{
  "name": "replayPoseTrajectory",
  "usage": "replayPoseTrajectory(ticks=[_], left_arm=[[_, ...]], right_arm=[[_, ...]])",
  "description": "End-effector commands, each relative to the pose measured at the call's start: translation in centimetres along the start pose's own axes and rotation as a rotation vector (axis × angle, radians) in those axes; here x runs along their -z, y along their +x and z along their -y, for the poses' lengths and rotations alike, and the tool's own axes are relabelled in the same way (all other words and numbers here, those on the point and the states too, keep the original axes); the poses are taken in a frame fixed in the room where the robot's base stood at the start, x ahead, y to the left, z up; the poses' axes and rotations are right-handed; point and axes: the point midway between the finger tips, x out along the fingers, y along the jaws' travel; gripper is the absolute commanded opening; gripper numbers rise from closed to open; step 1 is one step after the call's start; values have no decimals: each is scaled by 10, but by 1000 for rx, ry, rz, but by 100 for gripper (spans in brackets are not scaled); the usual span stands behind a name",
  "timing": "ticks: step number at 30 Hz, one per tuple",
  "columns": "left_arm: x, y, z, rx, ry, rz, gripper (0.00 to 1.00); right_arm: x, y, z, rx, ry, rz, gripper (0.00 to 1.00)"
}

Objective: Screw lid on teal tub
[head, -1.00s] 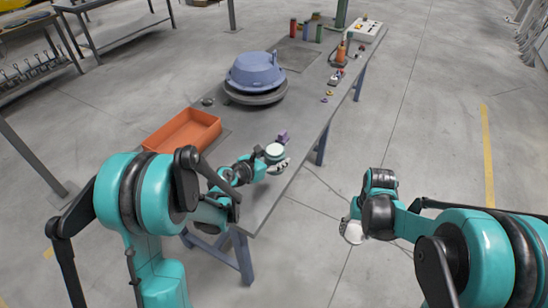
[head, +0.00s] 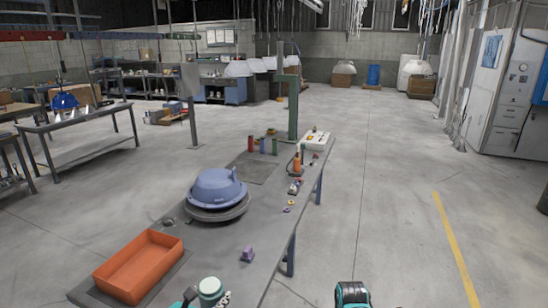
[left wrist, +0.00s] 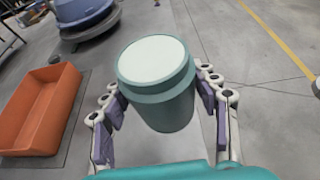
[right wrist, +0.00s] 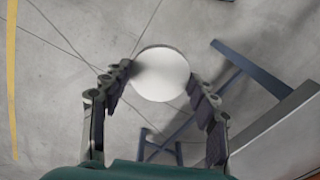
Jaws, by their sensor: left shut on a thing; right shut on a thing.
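The teal tub (left wrist: 158,100) is upright in the left wrist view, with a pale, flat top face and a teal rim. My left gripper (left wrist: 160,88) is shut on its sides. The tub also shows at the bottom edge of the head view (head: 210,290), over the front of the bench. In the right wrist view my right gripper (right wrist: 160,82) is shut on a round white disc, which looks like the lid (right wrist: 161,74). It is held over the floor beside the bench, apart from the tub.
An orange tray (head: 140,268) lies on the bench (head: 215,245) left of the tub. A blue hood-shaped part (head: 216,188) sits farther back. A small purple block (head: 247,254) stands near the tub. Open floor (head: 390,230) lies to the right.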

Motion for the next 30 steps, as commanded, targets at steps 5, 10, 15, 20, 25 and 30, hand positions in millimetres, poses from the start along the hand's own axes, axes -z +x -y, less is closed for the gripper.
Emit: replayPoseTrajectory(ticks=[5,10,15,20,25,30], left_arm=[[2,-13,-2,-20,-8,1,8],[2,-13,-2,-20,-8,1,8],[2,-13,-2,-19,-8,1,8],[2,-13,-1,-16,-7,1,8],[6,-5,7,47,17,-1,8],[15,12,31,214,87,1,8]], right_arm=[[0,0,0,0,0,0,44],[0,0,0,0,0,0,44],[0,0,0,0,0,0,44],[0,0,0,0,0,0,44],[0,0,0,0,0,0,44],[0,0,0,0,0,0,44]])
